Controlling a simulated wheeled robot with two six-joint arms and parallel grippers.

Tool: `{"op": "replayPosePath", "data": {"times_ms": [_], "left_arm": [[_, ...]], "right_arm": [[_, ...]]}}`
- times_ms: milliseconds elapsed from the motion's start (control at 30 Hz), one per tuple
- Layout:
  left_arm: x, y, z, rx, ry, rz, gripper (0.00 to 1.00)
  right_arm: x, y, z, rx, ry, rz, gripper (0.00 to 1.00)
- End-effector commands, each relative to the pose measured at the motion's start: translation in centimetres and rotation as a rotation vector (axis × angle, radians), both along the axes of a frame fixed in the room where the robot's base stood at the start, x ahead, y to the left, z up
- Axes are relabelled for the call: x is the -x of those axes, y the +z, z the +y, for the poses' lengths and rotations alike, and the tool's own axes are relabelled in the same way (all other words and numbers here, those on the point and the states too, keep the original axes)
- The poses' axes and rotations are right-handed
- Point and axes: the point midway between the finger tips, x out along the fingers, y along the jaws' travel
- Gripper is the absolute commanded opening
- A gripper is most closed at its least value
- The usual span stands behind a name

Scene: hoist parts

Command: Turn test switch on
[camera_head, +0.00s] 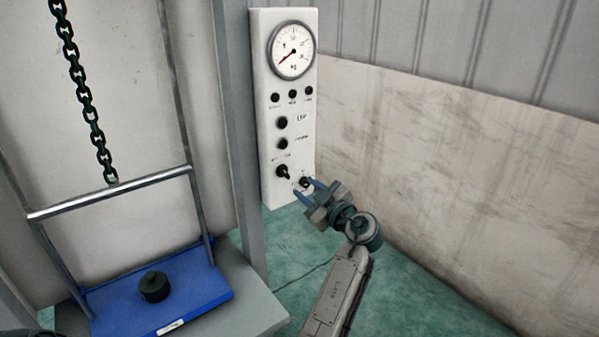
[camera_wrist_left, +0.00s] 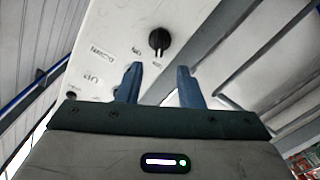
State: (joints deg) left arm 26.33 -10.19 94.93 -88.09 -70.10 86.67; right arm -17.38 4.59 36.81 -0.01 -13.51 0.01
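A white control panel (camera_head: 262,100) stands upright on the wall side. A black rotary switch (camera_head: 283,171) with small labels sits low on it, and a black knob (camera_wrist_left: 159,40) shows in the left wrist view just beyond my fingertips. Another dark round part (camera_head: 304,182) shows at the fingertips in the head view, partly hidden. I cannot read which one is the test switch. My left gripper (camera_head: 308,190) is at the panel's lower right. Its two blue fingers (camera_wrist_left: 158,84) are apart with nothing between them. My right gripper is not in view.
A round gauge (camera_head: 292,50) and several black buttons (camera_head: 282,122) are higher on the panel. A grey post (camera_head: 238,120) stands left of it. Farther left are a hanging chain (camera_head: 85,95), a metal rail (camera_head: 110,192) and a blue platform (camera_head: 200,290) with a black weight (camera_head: 155,287).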

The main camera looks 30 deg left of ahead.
Motion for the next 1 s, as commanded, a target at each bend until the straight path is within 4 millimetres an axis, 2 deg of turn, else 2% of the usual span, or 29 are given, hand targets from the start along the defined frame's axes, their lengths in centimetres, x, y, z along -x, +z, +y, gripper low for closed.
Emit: {"op": "replayPosePath", "data": {"times_ms": [33, 100, 400, 567, 833, 1000], "left_arm": [[-0.4, 0.8, 1.0, -0.005, 0.001, 0.002, 0.34], [-0.9, 0.8, 2.3, -0.006, 0.002, 0.002, 0.34], [-2.8, 0.4, 6.6, -0.003, -0.001, 0.002, 0.34], [-3.1, 0.2, 7.4, 0.0, -0.001, 0.001, 0.34], [-3.2, 0.0, 7.5, 0.001, -0.002, 0.0, 0.34], [-3.1, 0.0, 7.5, 0.001, -0.002, 0.001, 0.0]], "right_arm": [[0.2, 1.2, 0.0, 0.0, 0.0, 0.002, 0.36], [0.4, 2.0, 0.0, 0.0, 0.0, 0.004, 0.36], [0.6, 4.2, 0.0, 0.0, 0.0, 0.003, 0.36], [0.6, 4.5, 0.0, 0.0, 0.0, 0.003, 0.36], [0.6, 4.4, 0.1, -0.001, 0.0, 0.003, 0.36], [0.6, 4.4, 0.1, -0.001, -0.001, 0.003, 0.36]]}}
